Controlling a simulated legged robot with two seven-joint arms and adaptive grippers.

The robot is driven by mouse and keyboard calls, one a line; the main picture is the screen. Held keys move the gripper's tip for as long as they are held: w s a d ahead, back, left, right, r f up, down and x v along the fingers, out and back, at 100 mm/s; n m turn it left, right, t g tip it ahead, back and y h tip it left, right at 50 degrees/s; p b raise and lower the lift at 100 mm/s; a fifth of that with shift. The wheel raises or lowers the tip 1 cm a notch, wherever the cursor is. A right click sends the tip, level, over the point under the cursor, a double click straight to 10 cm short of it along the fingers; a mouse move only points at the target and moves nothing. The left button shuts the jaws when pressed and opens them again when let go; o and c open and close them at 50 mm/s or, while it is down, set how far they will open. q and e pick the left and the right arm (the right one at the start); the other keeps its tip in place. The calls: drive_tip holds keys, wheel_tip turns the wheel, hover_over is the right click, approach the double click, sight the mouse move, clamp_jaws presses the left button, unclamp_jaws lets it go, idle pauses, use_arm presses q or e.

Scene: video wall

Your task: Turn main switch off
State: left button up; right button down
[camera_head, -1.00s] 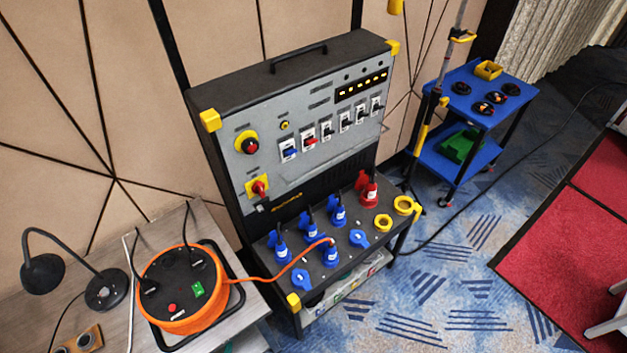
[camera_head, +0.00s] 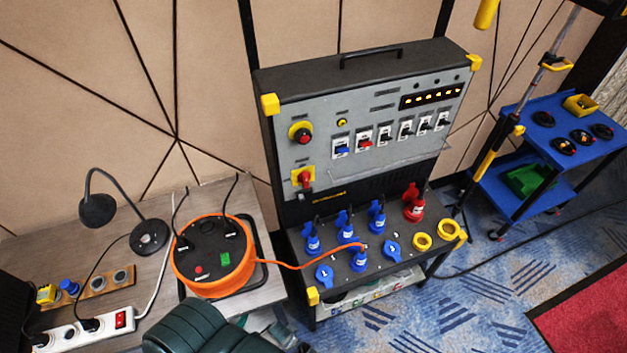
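The power distribution panel (camera_head: 375,165) stands against the wall, with a grey front in a black case with yellow corners. A red rotary switch on a yellow plate (camera_head: 304,179) sits at the lower left of its front and looks like the main switch. Its handle looks roughly upright. Above it is a round red button on a yellow ring (camera_head: 301,134). A row of small orange indicators (camera_head: 431,99) is lit at the upper right. A row of breakers (camera_head: 390,135) lies below them. Neither gripper is in view, and nothing covers the switch.
Blue plugs and a red plug (camera_head: 414,206) stand on the panel's lower shelf. At left, a side table (camera_head: 150,200) holds an orange cable reel (camera_head: 212,255), a lamp (camera_head: 97,209) and a power strip (camera_head: 95,325). A blue cart (camera_head: 540,130) stands at right.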

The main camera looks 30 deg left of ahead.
use_arm(q)
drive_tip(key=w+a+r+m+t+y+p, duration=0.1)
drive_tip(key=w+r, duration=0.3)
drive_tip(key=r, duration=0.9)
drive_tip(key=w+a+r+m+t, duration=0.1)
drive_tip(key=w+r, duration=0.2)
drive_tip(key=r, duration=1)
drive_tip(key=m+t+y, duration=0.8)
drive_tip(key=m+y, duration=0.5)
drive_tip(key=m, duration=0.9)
approach(306, 180)
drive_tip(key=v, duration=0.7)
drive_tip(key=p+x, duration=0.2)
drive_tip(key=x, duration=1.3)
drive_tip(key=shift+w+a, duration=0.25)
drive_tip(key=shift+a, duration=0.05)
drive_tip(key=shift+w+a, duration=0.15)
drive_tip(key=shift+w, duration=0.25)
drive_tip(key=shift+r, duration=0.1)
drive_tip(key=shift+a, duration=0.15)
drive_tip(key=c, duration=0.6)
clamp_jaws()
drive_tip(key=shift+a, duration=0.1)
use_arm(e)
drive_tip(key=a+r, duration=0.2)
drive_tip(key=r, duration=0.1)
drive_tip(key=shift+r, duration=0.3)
